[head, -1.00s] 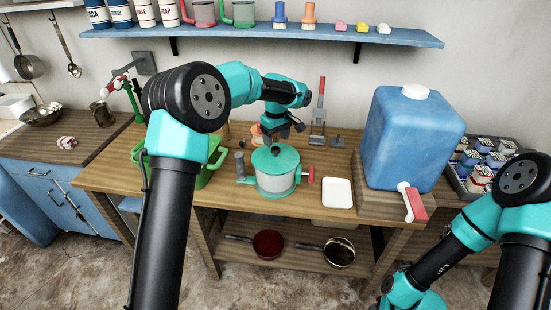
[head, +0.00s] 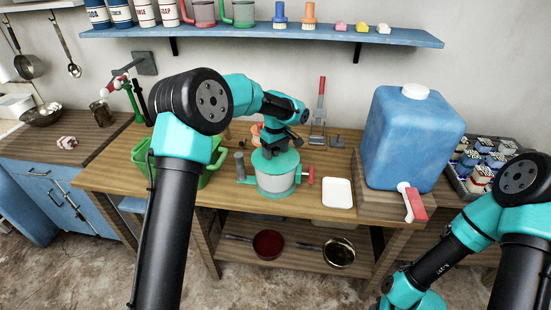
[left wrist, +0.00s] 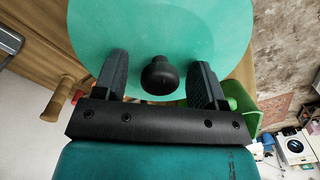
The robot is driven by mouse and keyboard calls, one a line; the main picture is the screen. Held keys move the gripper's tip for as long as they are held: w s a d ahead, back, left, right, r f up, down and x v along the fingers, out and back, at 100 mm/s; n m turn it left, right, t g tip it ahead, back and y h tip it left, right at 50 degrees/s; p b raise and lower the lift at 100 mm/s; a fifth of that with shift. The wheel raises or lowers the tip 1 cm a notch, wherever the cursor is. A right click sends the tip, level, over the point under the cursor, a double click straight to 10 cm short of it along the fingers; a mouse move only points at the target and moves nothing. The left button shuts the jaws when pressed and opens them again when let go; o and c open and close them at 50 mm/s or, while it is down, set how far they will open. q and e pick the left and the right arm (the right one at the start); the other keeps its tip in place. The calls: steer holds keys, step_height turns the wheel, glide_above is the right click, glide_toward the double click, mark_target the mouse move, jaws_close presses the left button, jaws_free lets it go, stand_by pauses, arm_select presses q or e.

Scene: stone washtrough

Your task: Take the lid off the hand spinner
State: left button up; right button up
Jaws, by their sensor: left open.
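The hand spinner (head: 276,185) is a pale drum with a green base and a red side knob. It stands on the wooden bench in the head view. Its teal lid (head: 288,162) sits on top and fills much of the left wrist view (left wrist: 160,25). A round black knob (left wrist: 159,76) rises from the lid. My left gripper (head: 268,152) is open over the lid. In the left wrist view its two fingers stand on either side of the knob, with gaps on both sides. My right gripper is not visible; only parts of my right arm show.
A green tub (head: 212,168) stands left of the spinner and a white tray (head: 339,193) lies to its right. A large blue water container (head: 408,140) stands further right on a wooden block. A blue shelf (head: 260,36) with bottles and mugs hangs above.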

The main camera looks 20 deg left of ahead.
mark_target(276, 149)
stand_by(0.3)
arm_select(q)
steer(key=c, duration=1)
steer(key=shift+c, duration=0.2)
steer(key=shift+r, duration=1.6)
steer(key=shift+s+d+r, duration=0.1)
steer(key=shift+s+r, duration=0.1)
steer(key=shift+r, duration=0.05)
steer(key=s+d+r, duration=0.1)
steer(key=s+d, duration=0.3)
steer(key=s, duration=1.1)
steer(key=shift+d+r, duration=0.15)
